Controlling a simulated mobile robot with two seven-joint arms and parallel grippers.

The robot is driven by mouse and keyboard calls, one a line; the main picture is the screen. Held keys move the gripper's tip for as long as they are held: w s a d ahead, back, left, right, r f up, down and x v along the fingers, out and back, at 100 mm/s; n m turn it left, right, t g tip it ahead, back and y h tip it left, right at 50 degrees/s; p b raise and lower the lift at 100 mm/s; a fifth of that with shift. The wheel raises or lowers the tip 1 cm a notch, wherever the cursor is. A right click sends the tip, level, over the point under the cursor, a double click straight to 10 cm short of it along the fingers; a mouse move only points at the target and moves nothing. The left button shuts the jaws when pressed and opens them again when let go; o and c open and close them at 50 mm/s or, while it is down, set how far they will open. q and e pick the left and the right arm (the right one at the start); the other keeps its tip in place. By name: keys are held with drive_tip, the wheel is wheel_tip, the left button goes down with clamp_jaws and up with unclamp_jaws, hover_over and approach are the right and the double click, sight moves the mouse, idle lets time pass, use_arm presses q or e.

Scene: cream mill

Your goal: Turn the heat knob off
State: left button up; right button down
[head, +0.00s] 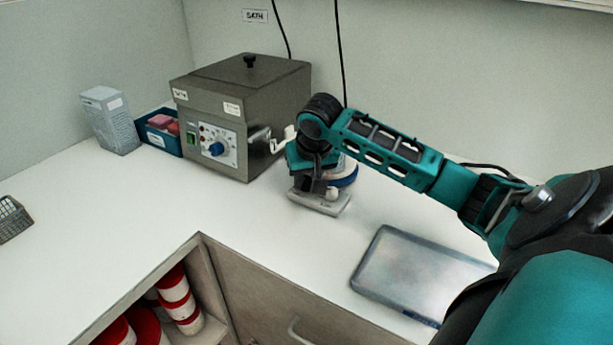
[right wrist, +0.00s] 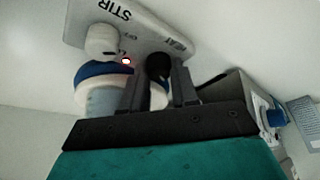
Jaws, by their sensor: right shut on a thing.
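The stirring hotplate (head: 318,204) stands on the white counter, mostly behind my right gripper in the head view. In the right wrist view its panel (right wrist: 135,25) reads STIR and HEAT. The dark heat knob (right wrist: 158,66) is on the HEAT side, between the fingertips of my right gripper (right wrist: 158,78), which is shut on it. The white stir knob (right wrist: 102,40) is beside it, and a small lit lamp (right wrist: 126,61) shows between them. The heat knob's pointer is hidden. In the head view my right gripper (head: 307,180) reaches down at the panel. My left gripper is not in view.
A round white and blue vessel (head: 346,177) is at the hotplate, close to my gripper. A grey bath (head: 243,100) with a blue knob (head: 216,149) stands to the left. A metal tray (head: 415,265) lies front right. The left counter is mostly clear.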

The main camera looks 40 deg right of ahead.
drive_tip(key=shift+n, duration=0.5)
drive_tip(key=c, duration=0.9)
unclamp_jaws()
drive_tip(key=shift+o, duration=0.2)
drive_tip(key=v, duration=1.3)
drive_tip(key=shift+d, duration=0.2)
